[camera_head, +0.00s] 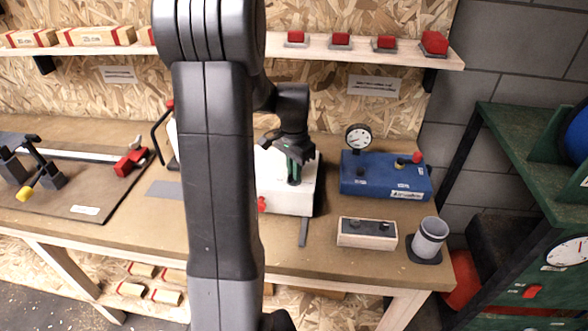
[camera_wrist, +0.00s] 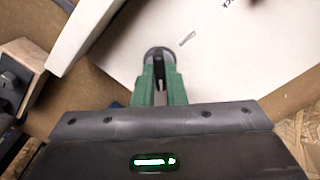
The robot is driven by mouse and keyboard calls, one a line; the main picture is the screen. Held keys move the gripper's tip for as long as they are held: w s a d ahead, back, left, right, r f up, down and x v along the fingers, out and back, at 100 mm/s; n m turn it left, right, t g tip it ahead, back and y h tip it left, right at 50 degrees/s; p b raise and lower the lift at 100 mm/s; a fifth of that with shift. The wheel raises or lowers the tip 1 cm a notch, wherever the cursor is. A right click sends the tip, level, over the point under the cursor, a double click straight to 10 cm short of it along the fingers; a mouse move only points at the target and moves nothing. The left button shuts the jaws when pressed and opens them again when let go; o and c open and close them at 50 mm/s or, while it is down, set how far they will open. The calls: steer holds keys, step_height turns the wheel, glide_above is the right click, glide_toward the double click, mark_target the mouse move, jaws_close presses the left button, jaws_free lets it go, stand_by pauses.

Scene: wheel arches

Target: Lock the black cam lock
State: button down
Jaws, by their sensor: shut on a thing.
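The black cam lock (camera_wrist: 160,53) shows in the wrist view as a dark round knob on the white face of a box (camera_wrist: 225,60). My gripper (camera_wrist: 161,78) has green fingers that are shut on the knob, one on each side. Part of the knob is hidden between the fingers. A short grey mark and part of a printed word lie beside it on the white face. In the head view my gripper (camera_head: 294,178) points down onto the white box (camera_head: 285,200), and the fingers hide the knob there.
A red part (camera_head: 262,204) sticks out at the box's front left. A blue box (camera_head: 385,180) with a gauge (camera_head: 358,138) stands to the right. A wooden block (camera_head: 366,233) and a grey cup (camera_head: 430,238) stand near the front. My arm hides the bench's middle.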

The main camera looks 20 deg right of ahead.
steer(key=m, duration=0.3)
steer(key=shift+m, duration=2.3)
steer(key=c, duration=1.5)
jaws_free()
step_height(320, 180, up, 14)
steer(key=shift+f+b, duration=0.1)
steer(key=shift+b, duration=0.3)
